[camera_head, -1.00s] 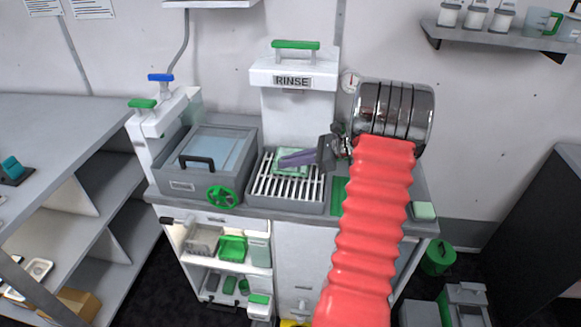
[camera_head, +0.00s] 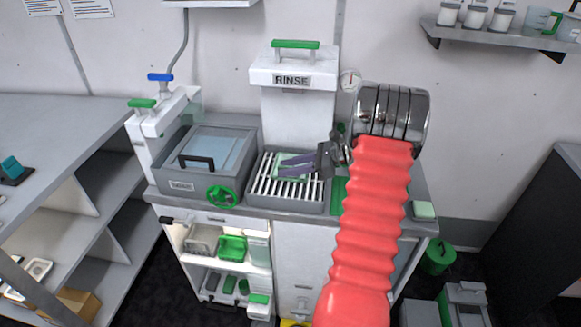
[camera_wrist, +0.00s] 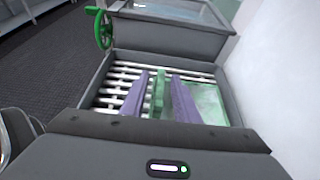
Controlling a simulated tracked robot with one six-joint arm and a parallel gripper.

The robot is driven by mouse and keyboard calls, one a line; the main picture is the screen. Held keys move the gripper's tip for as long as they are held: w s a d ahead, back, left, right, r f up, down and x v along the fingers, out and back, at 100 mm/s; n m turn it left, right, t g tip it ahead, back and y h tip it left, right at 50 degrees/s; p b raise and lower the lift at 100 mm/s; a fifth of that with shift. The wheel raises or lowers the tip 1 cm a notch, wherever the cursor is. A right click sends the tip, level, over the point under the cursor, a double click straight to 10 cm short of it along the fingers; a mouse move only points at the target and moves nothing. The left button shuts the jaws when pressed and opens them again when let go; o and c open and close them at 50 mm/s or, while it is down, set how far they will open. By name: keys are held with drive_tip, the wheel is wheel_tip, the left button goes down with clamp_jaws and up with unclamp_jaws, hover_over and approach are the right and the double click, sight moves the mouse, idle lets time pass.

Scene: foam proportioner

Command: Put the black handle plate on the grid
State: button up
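The grid (camera_head: 262,188) is a grey tray with pale bars on the counter. A pale green translucent plate (camera_wrist: 207,101) lies on its bars. A darker green upright bar (camera_wrist: 158,92) stands beside it, between the purple fingers of my gripper (camera_wrist: 161,80). The fingers stand apart, with a visible gap on the bar's right side. In the head view my gripper (camera_head: 289,168) is low over the grid and partly hides the plate. I see no separate plate with a black handle; a black handle (camera_head: 197,162) shows on the glass-lidded grey box (camera_head: 176,185) left of the grid.
The white RINSE unit (camera_head: 297,105) stands behind the grid. A green handwheel (camera_head: 222,196) sticks out at the box's front right. A white column with blue and green levers (camera_head: 160,120) stands at left. Open shelves (camera_head: 226,268) with green items are below the counter.

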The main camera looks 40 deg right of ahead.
drive_tip(key=shift+r, duration=0.1)
drive_tip(key=v, duration=1.2)
drive_tip(key=shift+r, duration=0.1)
drive_tip(key=shift+a, duration=0.1)
idle(0.4)
drive_tip(key=w+a+r+n+g+h, duration=0.1)
drive_tip(key=a+r+n+g, duration=0.2)
drive_tip(key=a, duration=0.6)
drive_tip(key=a+r+n+g+h, duration=0.1)
drive_tip(key=a+r+n+g, duration=0.1)
drive_tip(key=a+n, duration=0.45)
drive_tip(key=w+a+r+n+g, duration=0.1)
drive_tip(key=a+r+n+g, duration=0.15)
drive_tip(key=a, duration=0.85)
drive_tip(key=s+a+r+n+t+h, duration=0.2)
drive_tip(key=s+a+n+h, duration=0.4)
drive_tip(key=s+a+n, duration=0.7)
drive_tip(key=a+r+n, duration=0.1)
drive_tip(key=a+n, duration=0.2)
drive_tip(key=shift+a, duration=0.4)
